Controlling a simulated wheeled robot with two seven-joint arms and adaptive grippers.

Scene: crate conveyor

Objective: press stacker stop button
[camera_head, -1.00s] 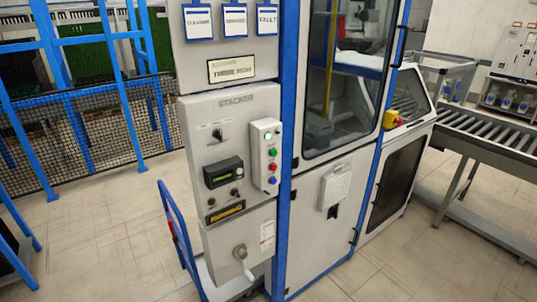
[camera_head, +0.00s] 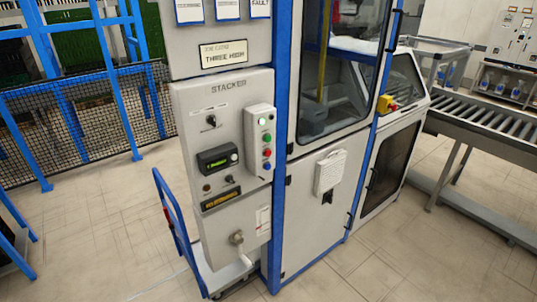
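The grey stacker panel (camera_head: 195,108) stands upright left of centre, with the word STACKER at its top. A pale button box (camera_head: 252,120) is fixed on its right side. From top to bottom it carries a lit whitish-green lamp or button (camera_head: 262,121), a green button (camera_head: 266,138), a red button (camera_head: 267,153) and a blue button (camera_head: 267,166). Their labels are too small to read. A black display unit (camera_head: 218,159) and a dark knob (camera_head: 211,121) sit to the left of the box. Neither of my grippers shows in the head view.
A blue-framed machine cabinet (camera_head: 325,200) with a glass door adjoins the panel on the right. A roller conveyor (camera_head: 485,120) runs at the far right. A blue-handled trolley (camera_head: 172,215) stands at the panel's lower left. The tiled floor (camera_head: 95,235) in front is clear.

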